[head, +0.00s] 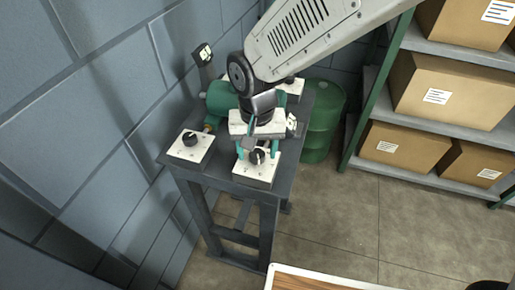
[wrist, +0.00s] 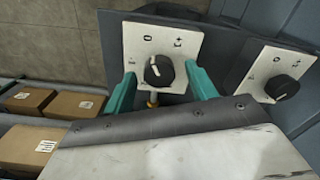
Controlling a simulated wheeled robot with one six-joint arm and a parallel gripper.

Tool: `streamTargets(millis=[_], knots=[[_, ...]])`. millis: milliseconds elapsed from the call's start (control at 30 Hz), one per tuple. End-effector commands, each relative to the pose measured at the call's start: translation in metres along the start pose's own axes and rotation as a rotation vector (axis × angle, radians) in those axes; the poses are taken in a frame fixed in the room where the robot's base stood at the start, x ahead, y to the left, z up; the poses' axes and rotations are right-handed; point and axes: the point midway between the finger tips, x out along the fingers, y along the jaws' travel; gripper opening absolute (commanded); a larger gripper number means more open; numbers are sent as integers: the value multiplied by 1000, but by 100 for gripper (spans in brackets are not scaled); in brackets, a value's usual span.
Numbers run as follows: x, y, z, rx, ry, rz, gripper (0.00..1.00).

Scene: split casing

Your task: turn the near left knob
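The near left knob (head: 189,138) is black and round on a white plate (head: 184,152), at the left front of the dark table. My gripper (head: 257,150) is not over it, but over the near right knob (head: 258,157). In the wrist view this second knob (wrist: 159,70) sits between my teal fingers, with a gap on each side. My gripper (wrist: 160,82) is open and holds nothing. Its knob has a white pointer line and printed marks around it. Another black knob, apparently the near left one (wrist: 282,87), shows at the right of the wrist view, clear of the fingers.
A teal cylindrical machine (head: 221,98) stands behind the front plates. Another white plate (head: 292,84) is at the back. A grey block wall (head: 95,110) is close on the left. A green drum (head: 322,125) and box shelves (head: 430,90) stand to the right.

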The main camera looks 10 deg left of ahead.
Motion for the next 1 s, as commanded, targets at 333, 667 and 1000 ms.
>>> streamTargets(millis=[333,667,1000], knots=[[-8,0,0,0,0,0,56],[-61,0,0,0,1,-1,56],[-78,0,0,0,-2,1,56]])
